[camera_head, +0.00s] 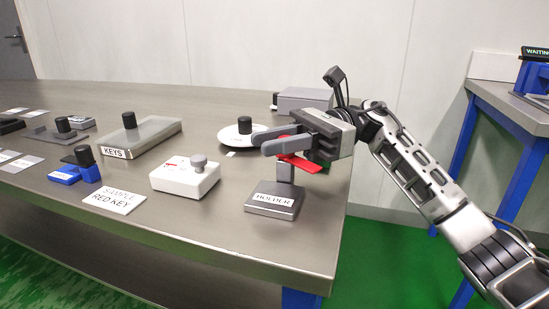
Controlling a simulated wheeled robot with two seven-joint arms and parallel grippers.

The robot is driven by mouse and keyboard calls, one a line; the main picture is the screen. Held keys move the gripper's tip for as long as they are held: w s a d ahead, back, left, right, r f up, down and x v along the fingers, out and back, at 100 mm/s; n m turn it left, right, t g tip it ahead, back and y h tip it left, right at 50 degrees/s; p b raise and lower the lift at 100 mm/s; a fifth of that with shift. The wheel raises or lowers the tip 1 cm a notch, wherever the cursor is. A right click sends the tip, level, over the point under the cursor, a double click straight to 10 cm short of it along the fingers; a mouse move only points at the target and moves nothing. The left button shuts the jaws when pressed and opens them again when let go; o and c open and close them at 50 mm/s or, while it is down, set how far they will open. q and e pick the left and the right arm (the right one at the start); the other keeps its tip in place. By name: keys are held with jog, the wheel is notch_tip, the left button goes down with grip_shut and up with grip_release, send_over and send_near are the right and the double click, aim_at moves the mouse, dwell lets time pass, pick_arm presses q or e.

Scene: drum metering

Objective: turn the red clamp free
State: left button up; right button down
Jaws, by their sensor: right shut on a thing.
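The red clamp (302,163) is at the top of the grey post of the holder (272,205), near the table's right front corner. Its red part sticks out below and to the right of my fingers, and a little red shows behind them. My right gripper (268,143) reaches in from the right and is shut on the red clamp at the post's top. The fingers hide much of the clamp and where it meets the post. My left gripper is not in view.
A white box with a grey knob (185,178) stands left of the holder. A white round plate with a black knob (240,134) and a grey box (303,99) are behind. The KEYS case (152,139), a blue block (66,175) and a RED KEY sign (115,199) lie further left.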

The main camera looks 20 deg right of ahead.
jog(key=n+g, duration=0.1)
jog(key=g, duration=0.1)
jog(key=n+g+h+b, duration=0.1)
jog(key=g, duration=0.1)
jog(key=shift+s+n, duration=0.15)
jog(key=shift+n, duration=0.25)
jog(key=shift+s+d+n+g+h+b, duration=0.1)
jog(key=shift+n+g+h+b, duration=0.6)
jog(key=shift+g, duration=0.2)
jog(key=shift+s+d+n+g+h+b, duration=0.1)
jog(key=shift+n+g+h+b, duration=0.55)
jog(key=shift+g, duration=0.25)
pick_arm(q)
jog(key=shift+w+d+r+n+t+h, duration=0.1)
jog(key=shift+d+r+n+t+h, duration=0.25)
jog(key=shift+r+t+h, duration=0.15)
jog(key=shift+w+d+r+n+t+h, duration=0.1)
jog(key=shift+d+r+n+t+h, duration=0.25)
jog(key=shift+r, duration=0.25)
pick_arm(e)
jog(key=shift+n+g+h, duration=0.25)
jog(key=shift+g, duration=0.05)
jog(key=c, duration=1.2)
grip_release()
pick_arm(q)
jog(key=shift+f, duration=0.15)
